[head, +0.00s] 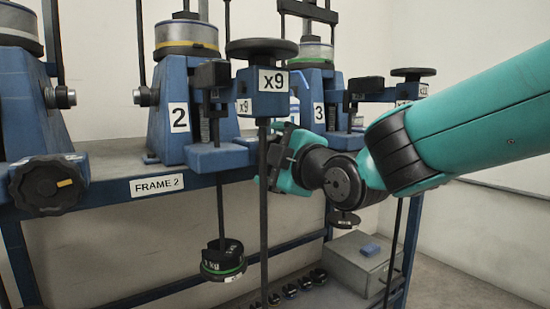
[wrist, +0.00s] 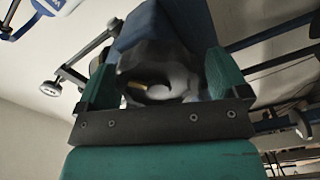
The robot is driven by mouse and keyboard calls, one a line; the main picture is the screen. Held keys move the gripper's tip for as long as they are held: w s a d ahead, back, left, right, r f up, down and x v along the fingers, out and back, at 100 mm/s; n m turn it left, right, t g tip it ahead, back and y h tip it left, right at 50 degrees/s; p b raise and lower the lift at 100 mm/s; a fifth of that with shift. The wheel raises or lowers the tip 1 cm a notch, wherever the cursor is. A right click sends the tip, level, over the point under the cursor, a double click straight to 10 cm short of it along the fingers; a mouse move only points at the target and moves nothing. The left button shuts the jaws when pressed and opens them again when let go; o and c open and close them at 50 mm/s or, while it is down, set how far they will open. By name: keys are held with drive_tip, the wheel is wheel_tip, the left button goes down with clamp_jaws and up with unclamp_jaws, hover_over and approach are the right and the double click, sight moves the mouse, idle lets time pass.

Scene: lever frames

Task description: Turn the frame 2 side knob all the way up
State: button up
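In the head view my gripper (head: 285,160) is at the right side of the frame 2 stand, just right of the blue block marked x9. In the wrist view the two teal fingers of my gripper (wrist: 163,82) stand wide apart, one on each side of a dark round knob (wrist: 160,62) with a yellow mark. It appears to be the frame 2 side knob; in the head view my gripper hides it.
Another black side knob (head: 48,185) with a yellow mark is at the far left. A vertical rod (head: 263,210) stands close to my gripper's left. A weight stack (head: 222,262) hangs below the shelf. The frame 3 stand (head: 312,95) is behind. A grey box (head: 360,265) sits low right.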

drive_tip(key=shift+d, duration=0.1)
drive_tip(key=b+v, duration=0.2)
drive_tip(key=v, duration=0.4)
idle(0.5)
